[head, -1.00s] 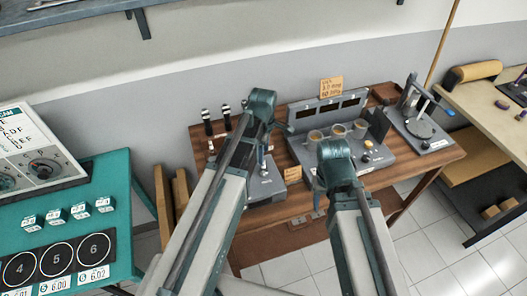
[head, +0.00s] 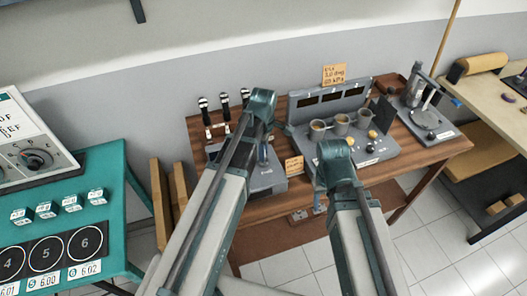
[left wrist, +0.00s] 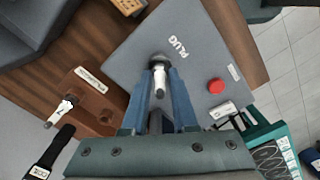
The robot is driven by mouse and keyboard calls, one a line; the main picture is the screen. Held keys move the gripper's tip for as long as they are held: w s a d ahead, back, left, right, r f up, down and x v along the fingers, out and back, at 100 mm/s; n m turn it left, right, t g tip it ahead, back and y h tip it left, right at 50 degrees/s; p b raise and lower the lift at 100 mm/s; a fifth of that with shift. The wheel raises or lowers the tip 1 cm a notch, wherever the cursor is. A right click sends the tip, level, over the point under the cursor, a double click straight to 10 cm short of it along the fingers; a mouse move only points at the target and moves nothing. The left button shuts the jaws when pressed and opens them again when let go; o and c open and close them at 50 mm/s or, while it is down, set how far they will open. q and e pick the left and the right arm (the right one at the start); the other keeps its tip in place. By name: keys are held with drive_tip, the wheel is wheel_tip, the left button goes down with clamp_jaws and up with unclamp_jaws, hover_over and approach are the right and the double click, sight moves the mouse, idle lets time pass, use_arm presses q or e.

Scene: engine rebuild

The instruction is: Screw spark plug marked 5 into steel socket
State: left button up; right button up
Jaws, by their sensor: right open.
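My left gripper (left wrist: 160,90) has its blue fingers on either side of a white spark plug (left wrist: 160,80), apparently gripping it. The plug's far end meets a dark round socket (left wrist: 158,60) on the grey plate marked PLUG (left wrist: 205,55); I cannot tell how deep it sits. No number on the plug is readable. In the head view this grey plate (head: 268,182) is partly behind my left arm. My right gripper (head: 319,203) is mostly hidden behind its arm, low in front of the wooden table; only a blue part shows, with nothing seen held.
A brown block (left wrist: 95,100) holds another white plug beside the plate. A red button (left wrist: 216,86) is on the plate. Black-handled tools (head: 224,106) stand behind it. A grey station with cups (head: 341,120) is to the right; a teal bench (head: 110,200) is at left.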

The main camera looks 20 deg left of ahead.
use_arm(q)
clamp_jaws()
drive_tip(key=m, duration=0.4)
drive_tip(key=shift+m, duration=0.6)
drive_tip(key=m, duration=0.4)
drive_tip(key=shift+m, duration=0.3)
drive_tip(key=m, duration=0.4)
drive_tip(key=shift+m, duration=2.7)
